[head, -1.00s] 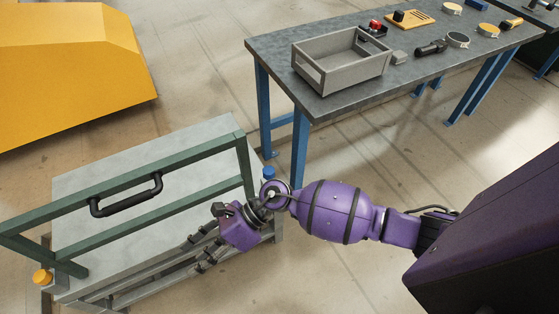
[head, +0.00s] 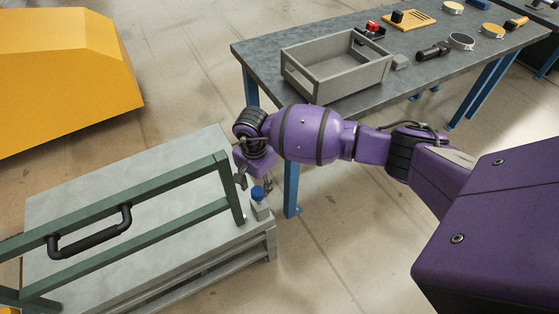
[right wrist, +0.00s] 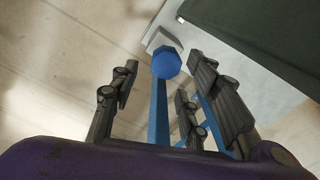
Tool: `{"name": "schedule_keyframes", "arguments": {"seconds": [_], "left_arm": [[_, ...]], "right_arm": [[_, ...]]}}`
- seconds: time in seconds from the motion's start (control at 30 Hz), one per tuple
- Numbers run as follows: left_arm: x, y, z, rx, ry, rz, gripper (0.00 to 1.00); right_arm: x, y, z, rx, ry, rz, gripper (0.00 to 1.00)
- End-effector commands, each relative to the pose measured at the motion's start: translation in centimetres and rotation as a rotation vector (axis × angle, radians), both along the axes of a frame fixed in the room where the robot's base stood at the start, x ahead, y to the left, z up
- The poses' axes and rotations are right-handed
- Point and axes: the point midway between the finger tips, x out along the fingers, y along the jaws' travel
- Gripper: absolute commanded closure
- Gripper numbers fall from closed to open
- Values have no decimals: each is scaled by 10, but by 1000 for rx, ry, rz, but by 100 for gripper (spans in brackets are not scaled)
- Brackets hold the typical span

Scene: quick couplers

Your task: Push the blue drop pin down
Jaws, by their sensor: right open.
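The blue drop pin (head: 258,193) stands on a small grey block at the right corner of the grey cart, next to the end of the green frame (head: 180,222). Its blue head also shows in the right wrist view (right wrist: 166,62), near the top middle, beyond the fingers and roughly between them. My right gripper (head: 254,182) is open and empty, close to the pin, with its fingers pointing down toward it. I cannot tell whether a finger touches the pin. My left gripper is not in view.
The green frame carries a black handle (head: 90,236). A workbench (head: 330,110) with an open grey box (head: 340,88) and several small parts stands behind my right arm. A large yellow block (head: 60,80) is at upper left. Open floor lies right of the cart.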

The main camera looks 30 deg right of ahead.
Motion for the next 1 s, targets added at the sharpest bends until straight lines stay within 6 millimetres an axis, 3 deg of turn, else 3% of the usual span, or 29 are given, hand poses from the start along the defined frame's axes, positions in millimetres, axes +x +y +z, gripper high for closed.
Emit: {"name": "schedule_keyframes", "arguments": {"seconds": [0.13, 0.3, 0.63, 0.93, 1.0], "left_arm": [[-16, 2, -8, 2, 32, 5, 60], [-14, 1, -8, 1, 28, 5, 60], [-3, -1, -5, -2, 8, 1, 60], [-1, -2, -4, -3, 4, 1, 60], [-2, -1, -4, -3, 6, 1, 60]], "right_arm": [[2, 2, -23, 2, -2, -1, 58], [3, 2, -38, 2, -5, 0, 58], [3, 1, -42, 2, -5, 0, 59], [2, 1, -42, 2, -4, 0, 98], [2, 1, -42, 1, -3, 0, 100]]}}
